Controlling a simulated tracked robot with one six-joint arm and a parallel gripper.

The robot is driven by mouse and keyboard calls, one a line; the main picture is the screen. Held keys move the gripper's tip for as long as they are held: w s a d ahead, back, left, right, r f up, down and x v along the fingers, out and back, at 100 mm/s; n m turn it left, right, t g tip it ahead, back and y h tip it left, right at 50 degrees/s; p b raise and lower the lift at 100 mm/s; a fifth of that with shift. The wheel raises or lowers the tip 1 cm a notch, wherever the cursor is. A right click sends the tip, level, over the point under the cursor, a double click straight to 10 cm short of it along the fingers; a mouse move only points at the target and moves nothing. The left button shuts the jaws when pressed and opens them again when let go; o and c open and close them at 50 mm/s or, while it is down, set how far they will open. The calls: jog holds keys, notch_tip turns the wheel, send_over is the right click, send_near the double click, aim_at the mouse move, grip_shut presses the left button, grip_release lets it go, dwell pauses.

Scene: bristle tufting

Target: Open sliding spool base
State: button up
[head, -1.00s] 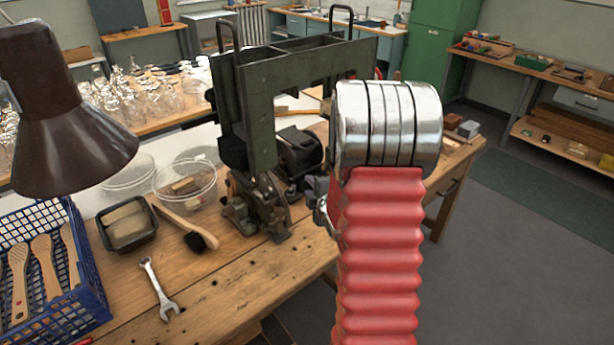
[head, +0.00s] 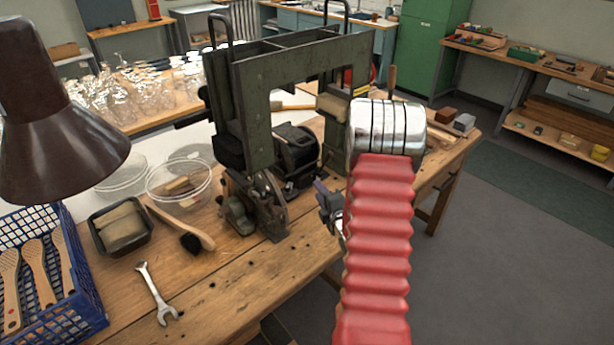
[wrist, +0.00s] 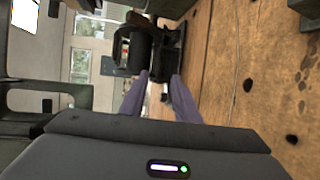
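A dark green tufting machine (head: 255,95) stands on the wooden bench. Its cast lower part (head: 262,205) and a dark round motor-like body (head: 295,150) sit under the frame. I cannot tell which part is the sliding spool base. My gripper (head: 322,200) is at the bench's right edge, right of the machine's lower part, mostly hidden behind my red-sleeved arm. In the wrist view my gripper (wrist: 161,76) shows two purple-grey fingers apart, with nothing seen held between them. They point at a dark machine part (wrist: 140,52) ahead, which seems apart from them.
A wrench (head: 156,293), a brush (head: 180,228), a black tray (head: 120,228) and a glass bowl (head: 180,185) lie left of the machine. A blue crate (head: 85,280) and a brown lamp (head: 50,120) are at far left. The bench front has bare wood.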

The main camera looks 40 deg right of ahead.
aim_at(307, 174)
jog(key=x, duration=1.3)
jog(key=shift+w+d, duration=0.1)
jog(key=shift+w, duration=0.05)
grip_shut()
jog(key=shift+f, duration=0.1)
